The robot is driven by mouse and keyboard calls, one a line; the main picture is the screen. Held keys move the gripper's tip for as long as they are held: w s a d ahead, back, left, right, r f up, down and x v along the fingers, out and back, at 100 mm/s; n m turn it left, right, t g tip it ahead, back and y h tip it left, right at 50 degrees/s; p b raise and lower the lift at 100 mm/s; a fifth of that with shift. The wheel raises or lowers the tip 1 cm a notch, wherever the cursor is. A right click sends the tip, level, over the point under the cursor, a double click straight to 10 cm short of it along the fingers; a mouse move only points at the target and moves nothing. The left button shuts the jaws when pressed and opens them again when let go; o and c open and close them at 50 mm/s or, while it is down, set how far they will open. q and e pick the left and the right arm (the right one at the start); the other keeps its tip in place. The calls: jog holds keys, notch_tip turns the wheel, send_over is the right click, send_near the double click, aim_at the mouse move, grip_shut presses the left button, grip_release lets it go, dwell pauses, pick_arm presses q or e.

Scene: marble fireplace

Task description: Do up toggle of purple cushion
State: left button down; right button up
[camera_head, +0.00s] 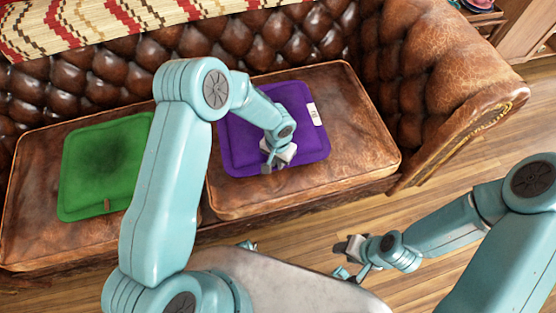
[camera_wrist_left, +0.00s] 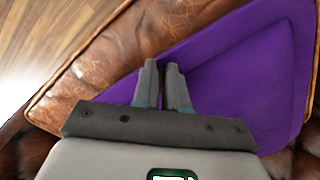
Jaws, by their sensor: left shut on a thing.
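The purple cushion (camera_head: 305,143) lies flat on the right seat of the brown leather sofa, with a white label near its right edge. It also fills much of the left wrist view (camera_wrist_left: 245,75). My left gripper (camera_head: 268,168) is at the cushion's front edge. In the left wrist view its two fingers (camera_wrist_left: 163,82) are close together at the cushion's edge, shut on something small. That is probably the toggle, but the fingers hide it. My right gripper (camera_head: 345,258) is over the floor in front of the sofa, away from the cushion; its jaw opening is too small to judge.
A green cushion (camera_head: 80,180) with a small brown toggle (camera_head: 107,204) lies on the left seat. The sofa's right armrest (camera_head: 440,75) rises beside the right seat. A patterned throw (camera_head: 100,20) covers the backrest. Wooden floor (camera_head: 470,150) is clear at the right.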

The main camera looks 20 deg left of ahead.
pick_arm(q)
jog(key=n+b, duration=0.2)
jog(key=b, duration=0.1)
jog(key=n+b, duration=0.2)
jog(key=b, duration=0.1)
jog(key=n+b, duration=0.2)
jog(key=b, duration=0.1)
jog(key=shift+d+f, duration=0.25)
jog(key=shift+d, duration=0.1)
jog(key=shift+w+d+r+n+b, duration=0.1)
jog(key=shift+n+b, duration=0.5)
jog(key=shift+n, duration=0.15)
jog(key=shift+d+r+n+b, duration=0.1)
jog(key=shift+n+b, duration=0.45)
jog(key=shift+n, duration=0.2)
jog(key=c, duration=1.4)
grip_release()
jog(key=shift+c, duration=0.2)
jog(key=shift+r, duration=0.1)
notch_tip(320, 180, up, 16)
jog(key=p, duration=0.4)
jog(key=shift+r, duration=0.15)
